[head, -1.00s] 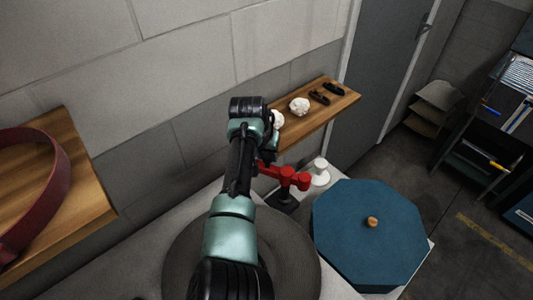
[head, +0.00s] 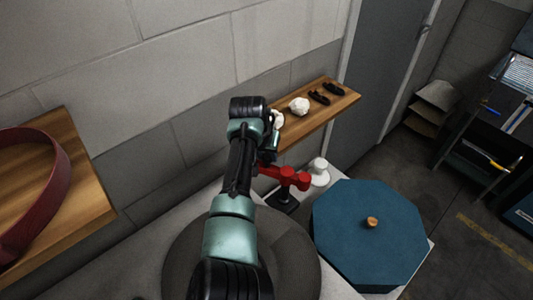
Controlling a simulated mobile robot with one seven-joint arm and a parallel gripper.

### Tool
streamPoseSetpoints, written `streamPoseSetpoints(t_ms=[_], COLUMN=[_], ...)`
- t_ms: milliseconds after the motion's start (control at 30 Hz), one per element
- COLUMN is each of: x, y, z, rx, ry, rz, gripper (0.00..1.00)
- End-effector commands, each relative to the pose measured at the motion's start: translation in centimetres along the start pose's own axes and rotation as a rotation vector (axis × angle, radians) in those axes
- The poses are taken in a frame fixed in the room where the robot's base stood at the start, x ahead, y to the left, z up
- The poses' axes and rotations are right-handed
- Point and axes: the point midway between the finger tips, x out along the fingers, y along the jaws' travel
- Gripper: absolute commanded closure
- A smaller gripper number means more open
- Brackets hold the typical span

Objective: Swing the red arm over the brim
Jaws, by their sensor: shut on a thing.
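The red arm (head: 289,177) sits on a dark post with a black base (head: 283,202), beyond the hat. Its left end reaches behind my own arm. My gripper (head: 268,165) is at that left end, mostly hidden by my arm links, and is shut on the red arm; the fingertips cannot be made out. The grey hat brim (head: 305,262) lies in front, broad and round, partly covered by my arm. The red arm's visible part is past the brim's far right edge, not over it.
A blue octagonal lid (head: 350,235) with a wooden knob stands right of the brim. A white spool-like piece (head: 319,172) is just behind the red arm. A wooden wall shelf (head: 335,108) holds white lumps and black items. A red band (head: 35,205) lies on the left shelf.

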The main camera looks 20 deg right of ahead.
Motion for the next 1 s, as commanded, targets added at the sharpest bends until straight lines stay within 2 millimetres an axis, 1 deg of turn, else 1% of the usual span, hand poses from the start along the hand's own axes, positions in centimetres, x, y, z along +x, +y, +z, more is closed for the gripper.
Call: streamPoseSetpoints(t_ms=[367, 567, 767, 1000], x=[0.0, -0.3, -0.7, -1.1], y=[0.1, 0.1, 0.2, 0.6], z=[0.0, 0.2, 0.8, 1.9], rx=[-0.004, -0.042, -0.15, -0.345], ry=[-0.001, 0.001, 0.005, 0.014], rz=[0.0, -0.015, -0.058, -0.139], gripper=[1.0, 1.0, 1.0, 1.0])
